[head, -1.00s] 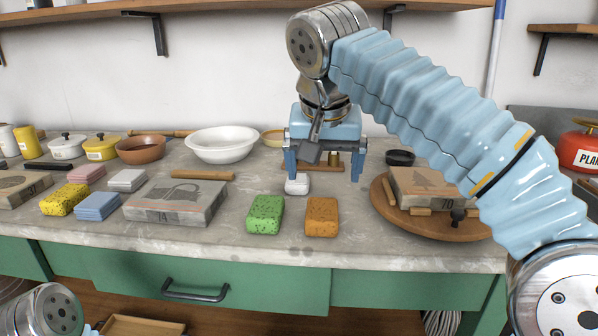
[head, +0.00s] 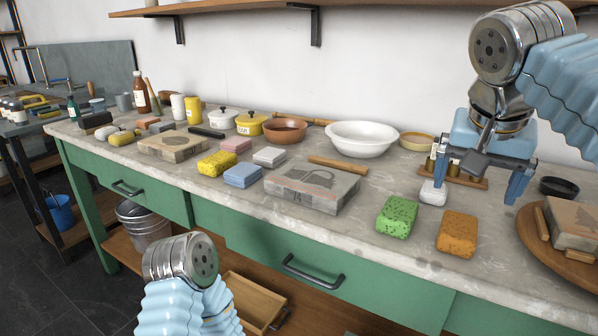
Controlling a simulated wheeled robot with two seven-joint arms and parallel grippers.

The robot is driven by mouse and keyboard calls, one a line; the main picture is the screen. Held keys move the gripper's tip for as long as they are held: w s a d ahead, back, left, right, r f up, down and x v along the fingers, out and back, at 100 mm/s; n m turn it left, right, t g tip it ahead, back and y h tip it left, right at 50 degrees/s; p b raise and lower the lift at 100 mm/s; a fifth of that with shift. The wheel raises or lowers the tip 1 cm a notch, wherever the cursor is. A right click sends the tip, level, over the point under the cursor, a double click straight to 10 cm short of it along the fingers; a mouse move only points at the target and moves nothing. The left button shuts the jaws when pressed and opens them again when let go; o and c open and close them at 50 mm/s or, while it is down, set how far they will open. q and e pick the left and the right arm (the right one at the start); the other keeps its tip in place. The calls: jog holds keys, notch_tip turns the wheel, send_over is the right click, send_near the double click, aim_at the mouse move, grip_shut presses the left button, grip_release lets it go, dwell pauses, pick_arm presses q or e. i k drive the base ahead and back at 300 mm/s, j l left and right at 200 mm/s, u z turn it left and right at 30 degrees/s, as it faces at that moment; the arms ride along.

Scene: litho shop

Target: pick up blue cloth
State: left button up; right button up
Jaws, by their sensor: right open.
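A folded blue cloth (head: 243,175) lies on the grey counter (head: 340,226), just right of a yellow sponge (head: 217,164) and left of a litho stone (head: 312,186). A pink cloth (head: 236,145) and a grey-white cloth (head: 269,156) lie behind it. My right gripper (head: 474,192) is open, pointing down at the right of the counter, well to the right of the blue cloth. A small white block (head: 433,193) shows by its left finger. My left arm shows at the bottom, but its gripper is out of view.
A green sponge (head: 397,217) and an orange sponge (head: 457,233) lie between the stone and a round wooden board (head: 533,238). A wooden bar (head: 338,165), white bowl (head: 362,139) and brown bowl (head: 284,131) stand behind. A shelf (head: 245,6) hangs above.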

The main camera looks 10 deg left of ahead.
aim_at(242, 174)
jog(key=i+j+u, duration=0.15)
jog(key=j, duration=0.2)
jog(key=j+u, duration=0.15)
jog(key=j, duration=0.2)
jog(key=i+j+u, duration=0.3)
jog(key=j, duration=0.35)
jog(key=i, duration=0.05)
